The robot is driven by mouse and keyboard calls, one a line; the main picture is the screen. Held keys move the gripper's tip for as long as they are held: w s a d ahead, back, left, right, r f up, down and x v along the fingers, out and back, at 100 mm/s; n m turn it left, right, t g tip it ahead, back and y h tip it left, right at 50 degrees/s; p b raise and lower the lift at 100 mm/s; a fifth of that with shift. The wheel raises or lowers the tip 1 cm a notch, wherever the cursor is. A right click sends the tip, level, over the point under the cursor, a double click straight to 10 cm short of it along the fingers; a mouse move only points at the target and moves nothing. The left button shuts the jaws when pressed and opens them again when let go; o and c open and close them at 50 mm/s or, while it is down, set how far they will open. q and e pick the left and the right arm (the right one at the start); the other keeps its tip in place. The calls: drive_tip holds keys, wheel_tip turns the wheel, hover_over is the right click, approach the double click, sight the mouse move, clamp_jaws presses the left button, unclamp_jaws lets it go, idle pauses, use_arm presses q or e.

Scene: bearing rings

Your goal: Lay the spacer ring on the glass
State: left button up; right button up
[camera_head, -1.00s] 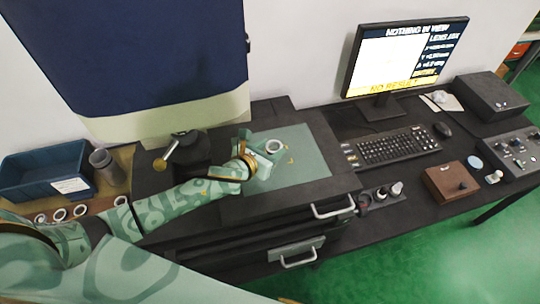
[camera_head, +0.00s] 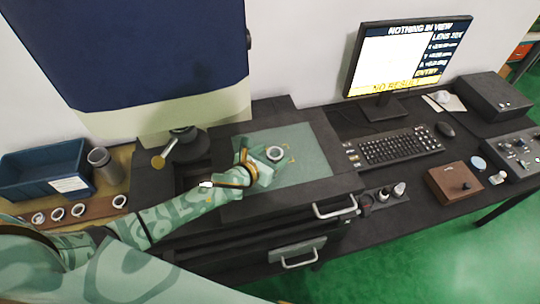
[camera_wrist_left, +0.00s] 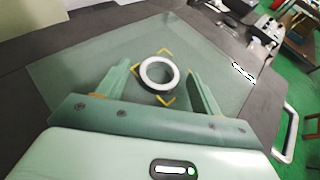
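The spacer ring (camera_head: 274,153), pale on top with a dark side, is over the grey-green glass plate (camera_head: 312,165). In the left wrist view the ring (camera_wrist_left: 158,73) appears to lie flat on the glass (camera_wrist_left: 85,65), inside yellow corner marks (camera_wrist_left: 165,52). My left gripper (camera_head: 264,166) is low over the plate at the ring. In the wrist view its fingers (camera_wrist_left: 159,80) stand apart on both sides of the ring, with a visible gap at each side. The ring's underside is hidden. My right gripper is out of view.
Several similar rings (camera_head: 78,210) sit in a wooden rack at the left, near a blue bin (camera_head: 45,172) and a grey cylinder (camera_head: 104,164). A gold-knobbed lever (camera_head: 158,162) stands left of the plate. The monitor (camera_head: 408,58) reads "NOTHING IN VIEW". A keyboard (camera_head: 400,147) lies to the right.

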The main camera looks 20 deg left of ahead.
use_arm(q)
drive_tip(key=shift+r, duration=0.25)
drive_tip(key=p+v, duration=0.2)
drive_tip(key=v, duration=1)
drive_tip(key=shift+s+f, duration=0.1)
drive_tip(key=shift+f, duration=0.1)
